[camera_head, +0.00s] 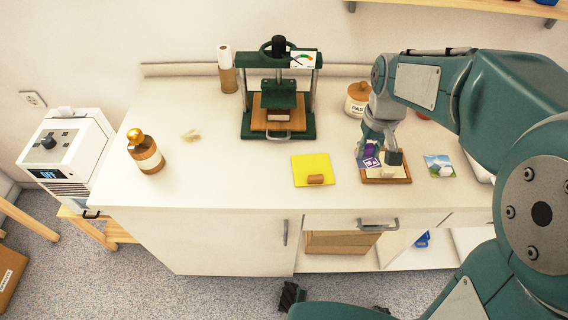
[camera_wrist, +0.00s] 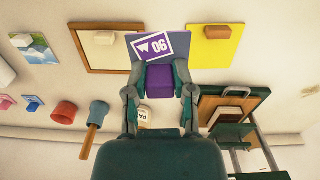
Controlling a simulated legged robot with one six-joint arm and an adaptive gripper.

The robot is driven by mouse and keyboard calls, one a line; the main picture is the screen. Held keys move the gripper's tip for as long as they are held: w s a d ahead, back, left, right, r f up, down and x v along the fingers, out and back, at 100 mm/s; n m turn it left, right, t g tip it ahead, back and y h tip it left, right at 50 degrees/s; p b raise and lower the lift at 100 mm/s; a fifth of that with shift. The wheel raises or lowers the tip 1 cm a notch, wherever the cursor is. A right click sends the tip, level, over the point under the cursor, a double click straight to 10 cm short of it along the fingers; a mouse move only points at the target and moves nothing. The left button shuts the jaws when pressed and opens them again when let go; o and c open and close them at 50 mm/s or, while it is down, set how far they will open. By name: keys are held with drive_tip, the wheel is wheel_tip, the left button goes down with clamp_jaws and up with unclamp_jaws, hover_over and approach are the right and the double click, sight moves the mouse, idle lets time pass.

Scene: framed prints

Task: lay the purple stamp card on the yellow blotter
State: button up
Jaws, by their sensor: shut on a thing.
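The purple stamp card (camera_head: 371,161) shows white markings; in the wrist view it (camera_wrist: 150,46) reads "90" upside down. My gripper (camera_head: 374,143) is shut on the purple block at the card's near end, seen between the fingers (camera_wrist: 160,80) in the wrist view. The card is over or beside the left part of the wood-framed board; its exact height is unclear. The yellow blotter (camera_head: 309,165) lies flat on the counter to the left, with a brown block on its front part. It also shows in the wrist view (camera_wrist: 205,58).
The wood-framed board (camera_head: 388,181) carries a white block; a dark block (camera_head: 394,158) shows near it. A picture card (camera_head: 438,164) lies to the right. A green press (camera_head: 278,110), paste jar (camera_head: 357,98) and brown bottle (camera_head: 146,153) stand around.

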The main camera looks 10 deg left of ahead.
drive_tip(key=shift+w+a+f, duration=0.2)
drive_tip(key=shift+w+f, duration=0.05)
drive_tip(key=shift+f, duration=0.05)
hover_over(312, 162)
drive_tip(key=f, duration=0.7)
drive_tip(key=shift+s+d+f, duration=0.15)
drive_tip(key=shift+s+f, duration=0.05)
drive_tip(key=shift+s, duration=0.15)
drive_tip(key=shift+w+f, duration=0.1)
drive_tip(key=shift+f, duration=0.25)
drive_tip(key=shift+w+d+f, duration=0.15)
drive_tip(key=shift+f, duration=0.2)
drive_tip(key=f, duration=0.3)
drive_tip(key=shift+w+a+f, duration=0.1)
drive_tip(key=shift+a+f, duration=0.2)
drive_tip(key=shift+a, duration=0.35)
drive_tip(key=o, duration=0.5)
drive_tip(key=shift+c, duration=0.2)
drive_tip(key=o, duration=0.4)
drive_tip(key=shift+c, duration=0.2)
drive_tip(key=shift+d, duration=0.4)
drive_tip(key=shift+a+r, duration=0.1)
drive_tip(key=shift+r, duration=0.15)
wheel_tip(312, 162, up, 12)
drive_tip(key=shift+f, duration=0.2)
